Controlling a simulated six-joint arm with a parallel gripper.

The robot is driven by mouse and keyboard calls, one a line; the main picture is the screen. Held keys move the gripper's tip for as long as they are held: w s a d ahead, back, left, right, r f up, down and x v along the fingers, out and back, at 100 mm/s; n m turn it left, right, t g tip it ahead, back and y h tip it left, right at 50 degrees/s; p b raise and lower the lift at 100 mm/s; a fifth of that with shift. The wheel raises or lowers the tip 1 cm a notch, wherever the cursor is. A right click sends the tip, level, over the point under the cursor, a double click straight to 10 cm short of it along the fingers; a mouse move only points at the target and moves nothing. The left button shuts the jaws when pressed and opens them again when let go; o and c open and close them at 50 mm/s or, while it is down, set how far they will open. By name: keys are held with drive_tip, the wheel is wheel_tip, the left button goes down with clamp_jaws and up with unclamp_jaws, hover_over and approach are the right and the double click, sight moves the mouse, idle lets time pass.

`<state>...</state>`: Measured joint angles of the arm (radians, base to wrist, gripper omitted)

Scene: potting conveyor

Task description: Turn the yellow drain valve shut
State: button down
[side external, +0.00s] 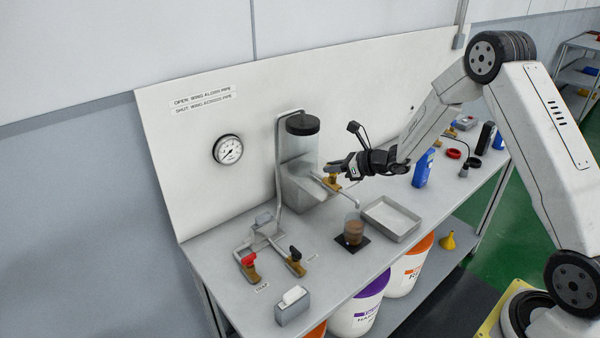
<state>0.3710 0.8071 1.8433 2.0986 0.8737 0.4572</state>
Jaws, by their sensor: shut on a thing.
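The yellow drain valve (331,184) sits on the thin outlet pipe that runs from the foot of the grey hopper tank (303,170) toward the lower right. My gripper (334,169) reaches in from the right and is shut on the valve's wing, at the top of the valve. The fingers hide most of the wing, so I cannot tell whether it lies along or across the pipe. A beaker of brown liquid (353,231) stands on a black pad below the pipe's spout (357,204). I cannot make out any flow from the spout.
A shallow grey tray (391,219) lies right of the beaker. A red-handled valve (249,265) and a black-handled valve (295,262) stand at the front left, near a tissue box (292,305). A blue bottle (423,169) stands behind the tray. A gauge (228,149) is on the back panel.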

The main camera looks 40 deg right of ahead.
drive_tip(key=n+g+y, duration=0.5)
drive_tip(key=n+y, duration=0.1)
drive_tip(key=n, duration=0.1)
drive_tip(key=shift+r+n+g+y, duration=0.1)
drive_tip(key=shift+n+g+y, duration=0.4)
drive_tip(key=shift+n+g, duration=1.05)
drive_tip(key=shift+n+g+y, duration=0.5)
drive_tip(key=shift+n+g, duration=0.75)
drive_tip(key=shift+g, duration=0.6)
drive_tip(key=c, duration=0.7)
unclamp_jaws()
drive_tip(key=shift+o, duration=0.2)
drive_tip(key=shift+d, duration=0.1)
drive_tip(key=shift+v, duration=3.8)
drive_tip(key=shift+w, duration=0.1)
